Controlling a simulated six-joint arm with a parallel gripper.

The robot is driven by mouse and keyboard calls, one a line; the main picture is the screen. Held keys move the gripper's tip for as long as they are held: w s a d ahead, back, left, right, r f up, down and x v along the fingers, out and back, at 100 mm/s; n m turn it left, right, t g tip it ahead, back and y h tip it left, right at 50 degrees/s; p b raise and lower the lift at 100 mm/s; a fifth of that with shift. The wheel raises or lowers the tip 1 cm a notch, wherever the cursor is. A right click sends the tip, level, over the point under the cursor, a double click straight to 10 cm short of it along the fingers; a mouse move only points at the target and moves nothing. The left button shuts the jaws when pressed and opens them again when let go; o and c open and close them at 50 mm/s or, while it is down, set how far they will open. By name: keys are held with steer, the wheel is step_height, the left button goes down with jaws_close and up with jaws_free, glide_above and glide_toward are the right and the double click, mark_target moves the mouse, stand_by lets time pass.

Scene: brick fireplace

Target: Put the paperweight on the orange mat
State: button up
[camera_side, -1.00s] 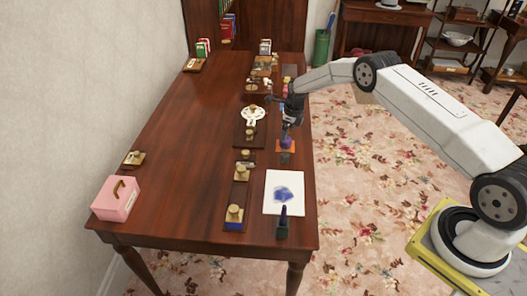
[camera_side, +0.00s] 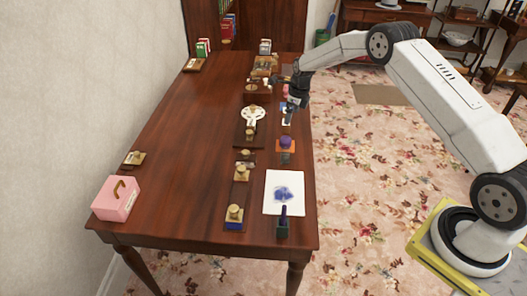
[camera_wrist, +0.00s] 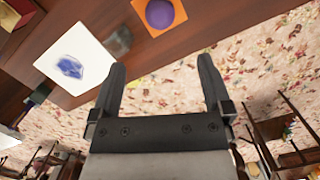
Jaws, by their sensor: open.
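The paperweight, a purple rounded piece (camera_side: 286,141), sits on the orange mat (camera_side: 278,148) near the table's right edge. In the wrist view the purple dome (camera_wrist: 160,14) lies within the square orange mat (camera_wrist: 182,12), with orange showing around it; the top of both is near the picture edge. My gripper (camera_side: 289,116) is above the table, behind and apart from the paperweight in the side view. In the wrist view its two fingers (camera_wrist: 162,62) are spread with nothing between them.
A dark grey block (camera_side: 285,158) is just in front of the mat. White paper with a blue blot (camera_side: 271,204) and a dark stamp-like piece (camera_side: 283,226) are nearer. Brass-knobbed pieces (camera_side: 235,213) stand left, and a pink box (camera_side: 116,198) far left. The table's middle-left is clear.

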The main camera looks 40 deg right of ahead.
steer(key=shift+a, duration=0.1)
stand_by(0.3)
steer(key=s+a+r+n, duration=0.95)
steer(key=s+n, duration=0.25)
steer(key=n, duration=0.4)
steer(key=s+a+r+n, duration=0.1)
steer(key=s+a+n, duration=0.2)
steer(key=s+n, duration=0.4)
steer(key=s+a+r+n+t, duration=0.1)
steer(key=s+a+r+n, duration=0.1)
steer(key=s+n, duration=0.6)
steer(key=s+a, duration=0.1)
steer(key=s, duration=0.3)
steer(key=shift+s+n+h, duration=0.15)
steer(key=shift+n+h, duration=0.15)
steer(key=shift+h, duration=0.1)
